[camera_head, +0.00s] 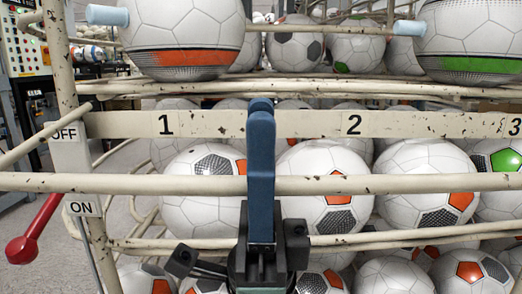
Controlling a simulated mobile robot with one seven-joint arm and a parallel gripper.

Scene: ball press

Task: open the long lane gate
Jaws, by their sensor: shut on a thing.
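My gripper (262,108) is at the centre, its blue fingers pointing up, one behind the other, from a dark body at the bottom. The near finger crosses in front of a long cream front rail (400,184) and a scuffed cream strip numbered 1, 2 and 3 (430,124). The far fingertip shows just above the strip. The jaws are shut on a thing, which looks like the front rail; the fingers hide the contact. I cannot tell for certain which bar is the long lane gate.
A red lever (38,230) stands at left, near OFF and ON labels (84,205). Light-blue cylinders (107,15) (409,28) sit higher up. A control panel (25,45) is far left.

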